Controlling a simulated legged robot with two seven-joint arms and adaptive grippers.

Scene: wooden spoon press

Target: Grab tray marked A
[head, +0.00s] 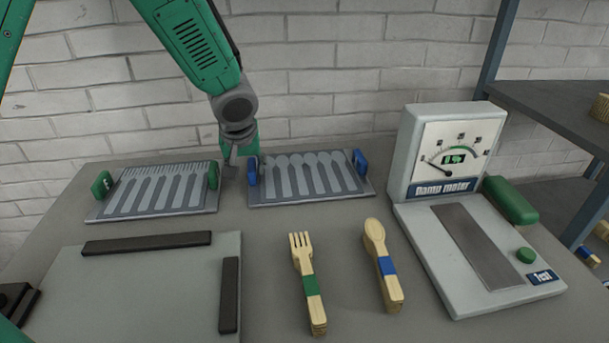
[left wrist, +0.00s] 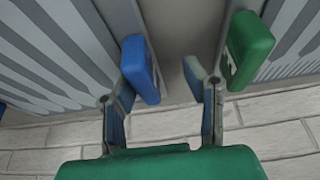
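Two flat grey trays lie at the back of the table. The left tray (head: 128,213) has green handles and fork-shaped slots. The right tray (head: 300,201) has blue handles and spoon-shaped slots. I cannot read a letter A on either. My left gripper (head: 238,158) points down at the gap between the trays. One finger is close to a blue handle (left wrist: 140,68), the other close to a green handle (left wrist: 247,50). I cannot tell whether they touch. My right gripper is not in view.
A wooden fork (head: 306,280) with a green band and a wooden spoon (head: 381,262) with a blue band lie in front. A meter device (head: 450,155) stands at right. A grey plate with dark bars (head: 150,285) lies front left. A brick wall (head: 330,70) is behind.

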